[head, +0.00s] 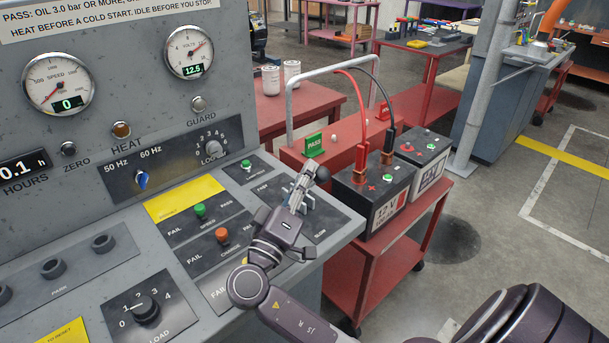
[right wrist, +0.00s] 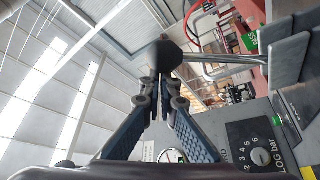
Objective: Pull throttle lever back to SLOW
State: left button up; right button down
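The throttle lever's black ball knob (head: 322,173) stands up over a dark plate (head: 330,220) at the right end of the sloped console. Lettering that looks like SLOW sits low on this plate. The gripper hides most of the lever's base and slot. My left gripper is not in view.
A red cart (head: 372,255) with two batteries (head: 375,190) and clamped cables stands close to the right of the console. A green PASS sign (head: 314,145) stands behind the knob. Green (head: 200,210) and orange (head: 222,235) knobs lie left of the gripper.

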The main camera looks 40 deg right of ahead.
jog(key=shift+s+f, duration=0.1)
jog(key=shift+f, duration=0.15)
jog(key=v, duration=1.2)
jog(key=shift+r, duration=0.15)
